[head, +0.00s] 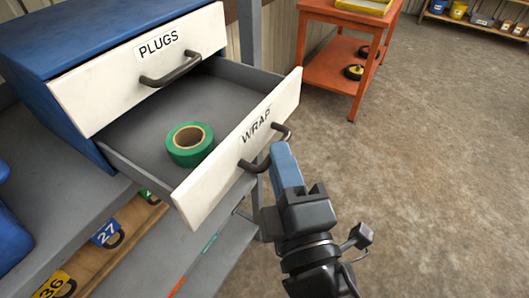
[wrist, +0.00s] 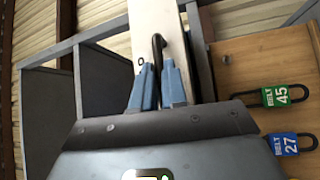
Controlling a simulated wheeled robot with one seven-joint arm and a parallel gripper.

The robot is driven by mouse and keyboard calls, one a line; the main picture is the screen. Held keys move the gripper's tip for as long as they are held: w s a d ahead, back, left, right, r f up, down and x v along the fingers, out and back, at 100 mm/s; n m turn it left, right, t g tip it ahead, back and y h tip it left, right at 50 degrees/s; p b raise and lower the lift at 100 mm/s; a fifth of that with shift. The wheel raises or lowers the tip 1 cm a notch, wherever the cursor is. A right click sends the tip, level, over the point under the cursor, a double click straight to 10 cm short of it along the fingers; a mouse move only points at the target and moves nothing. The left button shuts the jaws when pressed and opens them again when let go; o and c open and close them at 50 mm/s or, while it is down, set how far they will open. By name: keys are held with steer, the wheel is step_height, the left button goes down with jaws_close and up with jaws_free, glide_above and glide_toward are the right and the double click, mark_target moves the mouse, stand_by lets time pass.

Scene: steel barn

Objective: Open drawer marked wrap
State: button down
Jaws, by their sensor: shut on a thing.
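The drawer marked WRAP (head: 222,165) has a white front and stands well open in the head view, with a roll of green tape (head: 188,145) lying inside. Its dark handle (head: 251,165) also shows in the wrist view (wrist: 157,48). My gripper (head: 279,150) is shut on this handle, with its blue fingers on either side of it in the wrist view (wrist: 159,82). The fingers hide part of the handle. The drawer marked PLUGS (head: 112,87) is above it, with its front standing forward of the blue cabinet (head: 62,42).
The cabinet stands on a grey shelf unit (head: 60,205). Padlocks with green (wrist: 281,96) and blue (wrist: 284,145) tags hang on a wooden board (wrist: 245,65) close by. An orange cart (head: 333,65) stands behind. The floor (head: 440,160) to the right is clear.

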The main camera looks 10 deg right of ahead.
steer(key=shift+f, duration=0.1)
steer(key=c, duration=1.2)
jaws_free()
steer(key=shift+o, duration=0.2)
steer(key=shift+s, duration=0.15)
steer(key=s+d+f+b, duration=0.1)
steer(key=s+b, duration=0.2)
steer(key=s, duration=0.4)
steer(key=shift+s, duration=0.25)
